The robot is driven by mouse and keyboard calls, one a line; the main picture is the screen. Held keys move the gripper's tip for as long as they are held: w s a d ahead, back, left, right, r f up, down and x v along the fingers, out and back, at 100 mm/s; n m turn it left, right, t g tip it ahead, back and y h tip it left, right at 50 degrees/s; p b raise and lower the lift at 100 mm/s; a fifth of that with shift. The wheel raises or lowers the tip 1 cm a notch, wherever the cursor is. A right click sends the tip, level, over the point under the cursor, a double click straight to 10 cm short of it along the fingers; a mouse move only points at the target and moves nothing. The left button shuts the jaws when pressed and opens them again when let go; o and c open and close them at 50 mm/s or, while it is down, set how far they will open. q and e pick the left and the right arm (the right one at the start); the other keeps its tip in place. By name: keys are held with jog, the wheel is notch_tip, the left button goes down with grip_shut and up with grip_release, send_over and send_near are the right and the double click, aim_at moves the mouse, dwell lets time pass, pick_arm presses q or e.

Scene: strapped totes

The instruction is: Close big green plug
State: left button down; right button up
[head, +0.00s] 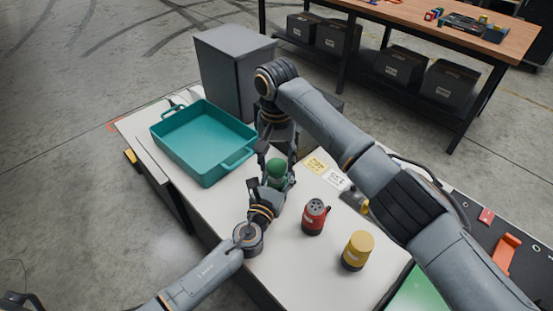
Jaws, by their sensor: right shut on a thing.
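My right gripper (278,152) comes down from above and is shut on the green plug. My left gripper (272,183) reaches in from the front left, its fingers around the lower part of the plug. Its fingers and the plug's base overlap, so I cannot tell whether it grips.
A teal tray (203,143) sits on the left of the table, with a grey box (235,72) behind. A red plug (314,217) and a yellow plug (357,251) stand at the right front. Labelled cards (335,180) lie beyond them.

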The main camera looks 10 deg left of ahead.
aim_at(284, 182)
jog(key=shift+f, duration=0.9)
jog(key=shift+f, duration=0.55)
jog(key=m, duration=0.3)
jog(key=shift+a+m, duration=0.1)
jog(key=shift+m, duration=0.2)
jog(key=m, duration=0.3)
jog(key=shift+w, duration=0.1)
jog(key=o, duration=0.8)
jog(key=shift+r, duration=0.15)
